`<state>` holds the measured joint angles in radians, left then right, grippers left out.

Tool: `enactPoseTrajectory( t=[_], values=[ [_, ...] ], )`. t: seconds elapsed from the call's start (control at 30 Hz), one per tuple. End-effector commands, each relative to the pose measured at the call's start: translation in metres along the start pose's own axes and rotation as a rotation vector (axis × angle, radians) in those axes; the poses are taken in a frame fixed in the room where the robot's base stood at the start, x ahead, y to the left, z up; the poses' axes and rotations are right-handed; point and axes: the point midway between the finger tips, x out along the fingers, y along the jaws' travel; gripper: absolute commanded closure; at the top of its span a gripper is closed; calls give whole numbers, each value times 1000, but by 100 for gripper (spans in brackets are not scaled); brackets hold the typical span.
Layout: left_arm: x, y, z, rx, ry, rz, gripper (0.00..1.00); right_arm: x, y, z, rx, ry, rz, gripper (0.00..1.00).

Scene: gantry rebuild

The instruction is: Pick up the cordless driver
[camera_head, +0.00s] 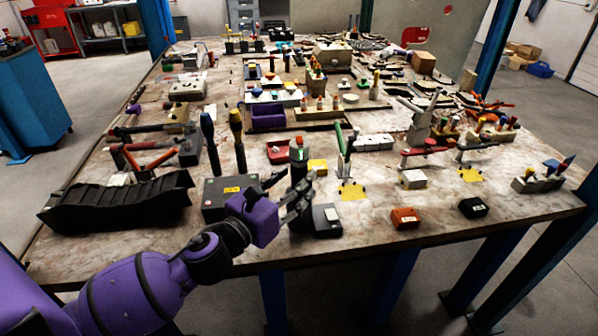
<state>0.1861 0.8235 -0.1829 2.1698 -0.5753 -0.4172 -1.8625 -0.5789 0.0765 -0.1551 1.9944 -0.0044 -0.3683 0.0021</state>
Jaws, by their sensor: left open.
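My left gripper (294,190) reaches in from the lower left on a purple arm, low over the near edge of the table. Its dark fingers are open. A dark upright tool with a green patch and an orange-red top (299,153) stands just beyond the fingers and looks like the cordless driver, though I cannot be sure. Its lower part runs down behind or between the fingers, and I cannot tell whether they touch it. My right gripper is not in view.
An orange box (405,218) and a black box (473,208) sit near the front edge. The worn table (365,232) is crowded farther back.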

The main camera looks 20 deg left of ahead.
Motion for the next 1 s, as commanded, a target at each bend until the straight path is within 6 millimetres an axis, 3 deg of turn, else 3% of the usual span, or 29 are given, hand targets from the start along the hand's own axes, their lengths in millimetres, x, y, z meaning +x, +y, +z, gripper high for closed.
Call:
enactPoseTrajectory(
  t=[0.2,0.43,0.8,1.0],
  values=[
    [24,0,2,-1,-2,0,49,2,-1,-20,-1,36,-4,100],
    [25,0,0,-1,0,-1,49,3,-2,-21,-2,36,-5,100],
    [24,0,1,-1,-1,-1,98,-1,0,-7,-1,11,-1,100],
    [24,0,1,-1,-1,-1,100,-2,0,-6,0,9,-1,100]
  ],
)
